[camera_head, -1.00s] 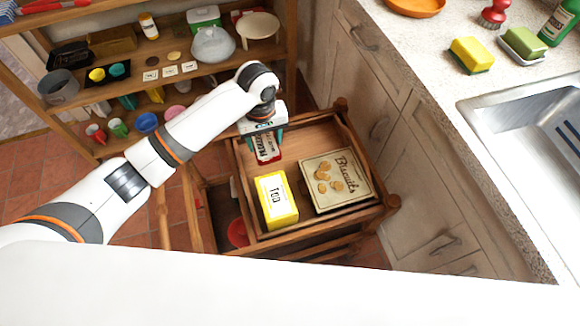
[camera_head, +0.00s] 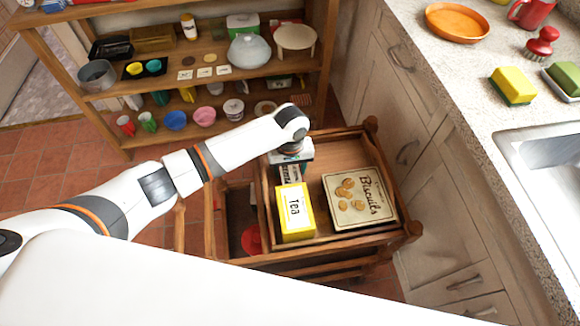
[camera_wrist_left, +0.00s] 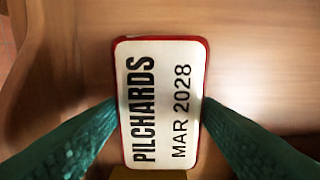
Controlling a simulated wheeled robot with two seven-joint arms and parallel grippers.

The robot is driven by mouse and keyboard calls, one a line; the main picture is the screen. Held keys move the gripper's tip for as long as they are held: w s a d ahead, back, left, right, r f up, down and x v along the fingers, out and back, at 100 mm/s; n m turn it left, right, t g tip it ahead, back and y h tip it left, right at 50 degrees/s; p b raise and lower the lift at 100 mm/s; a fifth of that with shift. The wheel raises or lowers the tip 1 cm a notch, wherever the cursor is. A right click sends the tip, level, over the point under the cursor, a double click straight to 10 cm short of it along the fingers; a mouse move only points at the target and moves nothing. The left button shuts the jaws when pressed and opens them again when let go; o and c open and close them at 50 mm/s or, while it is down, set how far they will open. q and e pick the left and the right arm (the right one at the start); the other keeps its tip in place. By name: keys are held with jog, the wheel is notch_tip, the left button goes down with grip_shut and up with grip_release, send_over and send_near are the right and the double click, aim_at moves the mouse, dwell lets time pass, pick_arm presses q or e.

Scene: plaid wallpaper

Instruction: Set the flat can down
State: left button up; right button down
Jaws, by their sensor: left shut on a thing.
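The flat can (camera_wrist_left: 160,70) is a rounded rectangular tin with a white face lettered "PILCHARDS MAR 2028" and a red rim. My left gripper (camera_wrist_left: 160,104) is shut on it, one green finger at each long side. In the head view my left gripper (camera_head: 290,172) is over the wooden trolley's top tray (camera_head: 337,153), just behind the yellow tea box (camera_head: 295,212). There the can is mostly hidden under the gripper. I cannot tell whether the can touches the tray floor. My right gripper is not in view.
A biscuit tin (camera_head: 360,198) lies in the tray, right of the tea box. Bare tray floor shows behind the biscuit tin. Raised wooden edges bound the tray. A counter with a sink (camera_head: 548,165) stands at the right, and a filled shelf (camera_head: 215,70) behind.

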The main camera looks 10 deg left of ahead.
aim_at(290, 172)
pick_arm(q)
jog(key=o, duration=1.1)
jog(key=shift+c, duration=0.2)
notch_tip(290, 172, up, 12)
jog(key=p, duration=0.1)
jog(key=shift+r+p, duration=0.15)
jog(key=shift+p, duration=0.15)
